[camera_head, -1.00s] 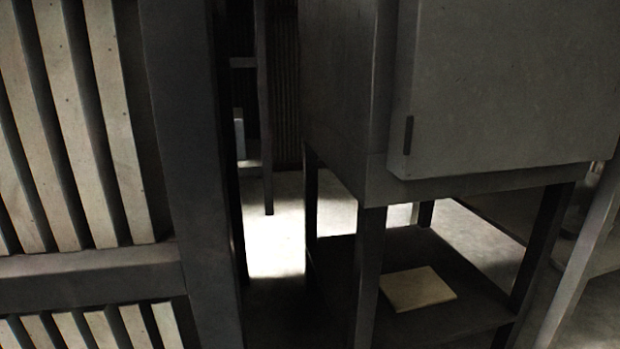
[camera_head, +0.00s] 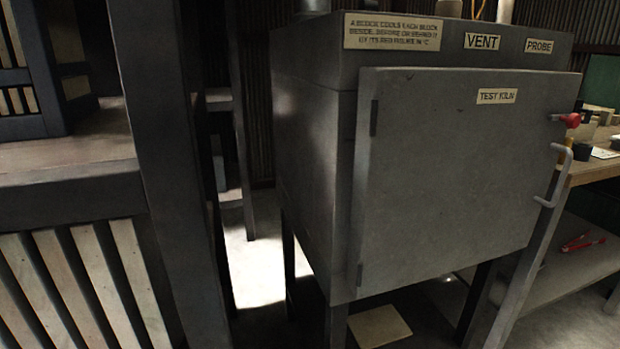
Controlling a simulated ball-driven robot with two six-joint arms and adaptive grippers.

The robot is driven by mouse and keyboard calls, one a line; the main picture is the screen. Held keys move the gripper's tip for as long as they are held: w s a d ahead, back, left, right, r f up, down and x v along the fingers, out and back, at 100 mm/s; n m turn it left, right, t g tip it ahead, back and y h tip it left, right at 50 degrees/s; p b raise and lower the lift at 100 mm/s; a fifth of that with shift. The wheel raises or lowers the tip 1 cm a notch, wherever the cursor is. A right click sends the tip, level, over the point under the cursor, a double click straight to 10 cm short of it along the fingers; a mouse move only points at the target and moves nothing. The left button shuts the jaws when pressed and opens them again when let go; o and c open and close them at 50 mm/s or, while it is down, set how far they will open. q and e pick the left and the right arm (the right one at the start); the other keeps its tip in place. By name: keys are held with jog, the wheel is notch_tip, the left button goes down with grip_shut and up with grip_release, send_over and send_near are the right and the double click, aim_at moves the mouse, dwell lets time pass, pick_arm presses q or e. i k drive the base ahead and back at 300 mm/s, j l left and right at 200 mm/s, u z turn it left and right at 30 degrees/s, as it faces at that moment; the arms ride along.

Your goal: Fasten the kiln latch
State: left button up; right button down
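The test kiln (camera_head: 312,170) is a grey box on dark legs in the middle of the head view. Its door (camera_head: 450,180) carries a "TEST KILN" label and has its hinges on the left side. The door's face stands a little proud of the body; I cannot tell whether it is fully closed. A latch with a red knob (camera_head: 571,120) sticks out at the door's upper right edge. A curved grey handle (camera_head: 556,176) is below it. Neither of my grippers shows.
A dark post (camera_head: 160,150) and slatted racks (camera_head: 70,290) stand at the left. A wooden bench (camera_head: 592,168) with small items is at the right, with red tongs (camera_head: 582,243) on its lower shelf. A pale slab (camera_head: 379,326) lies under the kiln.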

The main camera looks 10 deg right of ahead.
aim_at(572, 120)
jog(key=z, duration=1.4)
